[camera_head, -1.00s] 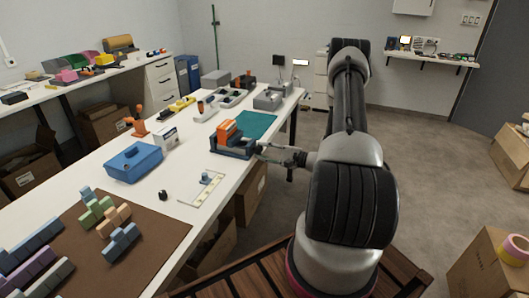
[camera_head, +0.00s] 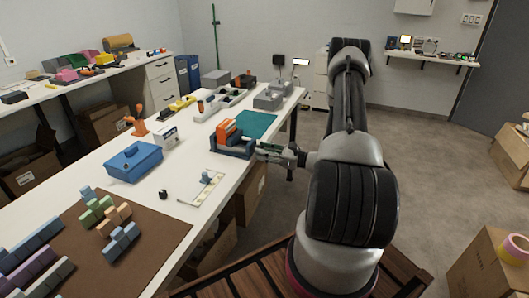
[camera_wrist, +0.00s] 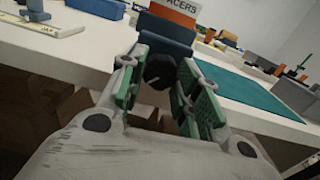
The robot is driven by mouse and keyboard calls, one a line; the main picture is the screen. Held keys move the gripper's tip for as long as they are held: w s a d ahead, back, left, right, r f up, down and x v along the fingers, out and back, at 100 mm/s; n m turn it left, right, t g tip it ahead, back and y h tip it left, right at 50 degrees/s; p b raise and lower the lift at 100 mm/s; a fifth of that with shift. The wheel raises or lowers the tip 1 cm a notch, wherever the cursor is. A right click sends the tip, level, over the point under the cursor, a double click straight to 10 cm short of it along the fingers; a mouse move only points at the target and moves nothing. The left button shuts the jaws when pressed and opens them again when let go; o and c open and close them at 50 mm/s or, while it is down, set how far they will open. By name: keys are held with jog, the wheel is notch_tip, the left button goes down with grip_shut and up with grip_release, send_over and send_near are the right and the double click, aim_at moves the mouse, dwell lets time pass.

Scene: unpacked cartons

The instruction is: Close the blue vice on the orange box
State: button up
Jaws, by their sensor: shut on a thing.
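The blue vice (camera_head: 230,152) stands at the right edge of the white table, with the orange box (camera_head: 226,129) upright in it. In the wrist view the box (camera_wrist: 184,5) shows a white label reading "ACERS" behind the vice's near blue jaw (camera_wrist: 166,45). Any gap between jaw and box is hidden. My gripper (camera_head: 270,150) is at the vice's right end, beyond the table edge. In the wrist view its green-padded fingers (camera_wrist: 160,78) are closed around the vice's dark round knob (camera_wrist: 160,70).
A teal mat (camera_head: 258,124) lies just behind the vice. A pale L-shaped plate (camera_head: 203,190) lies in front. Cartons stand under the table.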

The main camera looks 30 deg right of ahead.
jog(key=shift+s+f+m, duration=0.1)
jog(key=shift+m, duration=4.8)
jog(key=shift+a, duration=0.1)
jog(key=o, duration=1)
jog(key=v, duration=1.2)
